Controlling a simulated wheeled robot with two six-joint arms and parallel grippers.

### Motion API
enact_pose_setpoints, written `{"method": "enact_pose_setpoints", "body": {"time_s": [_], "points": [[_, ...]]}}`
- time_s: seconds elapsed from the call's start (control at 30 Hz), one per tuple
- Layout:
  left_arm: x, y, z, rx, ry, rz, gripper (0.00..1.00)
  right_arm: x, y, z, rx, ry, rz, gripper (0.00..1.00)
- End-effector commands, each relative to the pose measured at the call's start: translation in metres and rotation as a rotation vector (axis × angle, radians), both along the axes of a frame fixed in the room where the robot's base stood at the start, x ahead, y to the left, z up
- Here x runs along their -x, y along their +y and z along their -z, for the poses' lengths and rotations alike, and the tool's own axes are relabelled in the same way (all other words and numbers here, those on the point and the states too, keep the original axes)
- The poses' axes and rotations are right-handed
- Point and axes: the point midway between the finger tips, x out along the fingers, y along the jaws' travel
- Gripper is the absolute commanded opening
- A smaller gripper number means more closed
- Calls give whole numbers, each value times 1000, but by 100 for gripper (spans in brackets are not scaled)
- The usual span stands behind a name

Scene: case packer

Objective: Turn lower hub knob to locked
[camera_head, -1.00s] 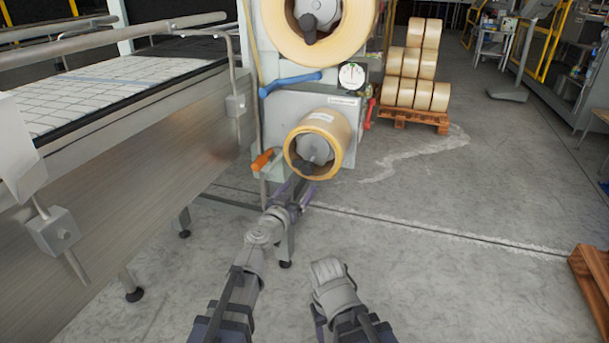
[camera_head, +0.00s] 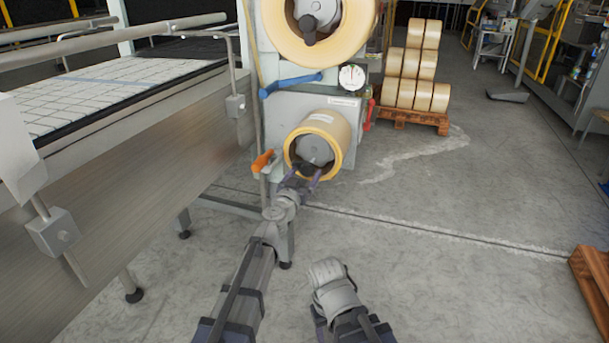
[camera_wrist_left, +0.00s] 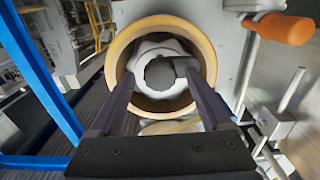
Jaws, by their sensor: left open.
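The lower hub (camera_head: 314,149) is a grey disc inside a tan tape roll (camera_head: 341,140) on the machine's front. Its dark knob (camera_head: 308,168) sits at the hub's lower front, partly hidden by my gripper. In the left wrist view the hub (camera_wrist_left: 178,97) is a light grey ring around the dark round knob (camera_wrist_left: 160,73). My left gripper (camera_head: 303,176) is open, its two dark fingers spread at the knob's sides; contact cannot be told. In the left wrist view the gripper (camera_wrist_left: 160,80) points at the hub. My right arm ends low in the middle; its fingers do not show.
An orange handle (camera_head: 262,160) sticks out left of the lower roll. A blue lever (camera_head: 290,84) and a gauge (camera_head: 352,77) are above. An upper tape roll (camera_head: 270,30) hangs overhead. A conveyor (camera_head: 120,165) stands left.

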Motion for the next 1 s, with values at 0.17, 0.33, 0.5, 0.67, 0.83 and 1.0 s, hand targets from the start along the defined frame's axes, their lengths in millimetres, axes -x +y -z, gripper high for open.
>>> {"method": "enact_pose_setpoints", "body": {"time_s": [0.17, 0.33, 0.5, 0.67, 0.83, 1.0], "points": [[-2, -1, 0, 0, 0, 0, 81, 0, 0, 0, 0, 0, 0, 60], [-2, 0, 0, 0, 0, 0, 71, 0, 0, 0, 0, 0, 0, 60], [-2, 0, 0, 0, 0, 0, 52, 0, 0, 0, 0, 0, 0, 60], [-1, 0, 0, 0, 0, 0, 34, 0, 0, 0, 0, 0, 0, 60], [-1, 0, 0, 0, 0, 0, 15, 0, 0, 0, 0, 0, 0, 60], [-1, 0, 0, 0, 0, 0, 0, 0, 0, 0, 0, 0, 0, 60]]}}
